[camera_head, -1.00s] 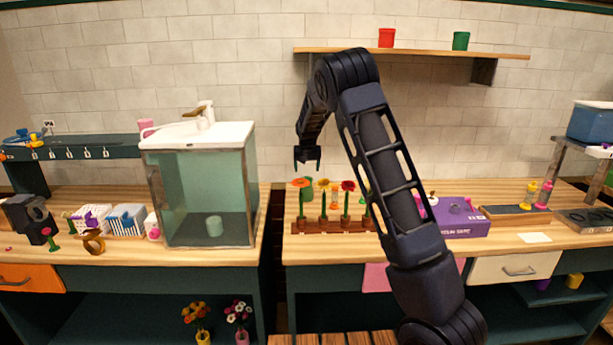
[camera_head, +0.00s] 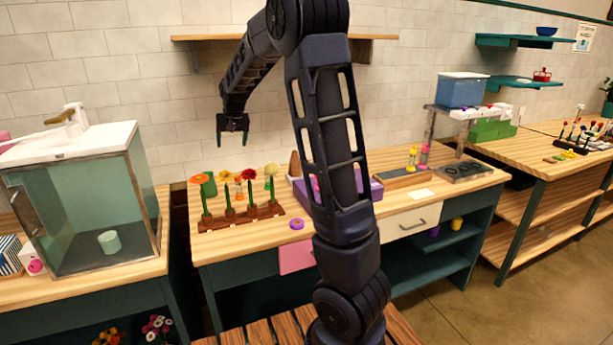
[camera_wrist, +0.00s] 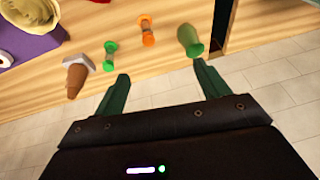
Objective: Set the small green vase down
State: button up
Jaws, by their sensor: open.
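A small green vase (camera_head: 209,184) stands on the middle wooden bench, behind the left end of the flower rack. In the wrist view, the green vase (camera_wrist: 189,40) appears beyond my right finger, close to a bench edge. My gripper (camera_head: 233,138) hangs with its fingers down, above and a little right of the vase. In the wrist view, the two green fingers of my gripper (camera_wrist: 163,74) are spread, with nothing between them. The vase is apart from them.
A wooden rack (camera_head: 242,218) with several flowers stands in front of the vase. A wall shelf (camera_head: 200,38) is behind my arm. A glass tank (camera_head: 85,215) is at the left.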

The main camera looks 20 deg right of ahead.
jog(key=s+d+r, duration=0.2)
jog(key=s+d, duration=0.1)
jog(key=s, duration=0.2)
jog(key=s+d+r, duration=0.3)
jog(key=s, duration=0.3)
jog(key=s+d+f, duration=0.1)
jog(key=s+d, duration=0.2)
jog(key=s, duration=1.2)
jog(key=s+d+f+h, duration=0.1)
jog(key=s+d, duration=0.2)
jog(key=s, duration=1.3)
jog(key=shift+s+d+f+n+t, duration=0.15)
jog(key=shift+s+d+n+t, duration=0.05)
jog(key=shift+n+t, duration=0.1)
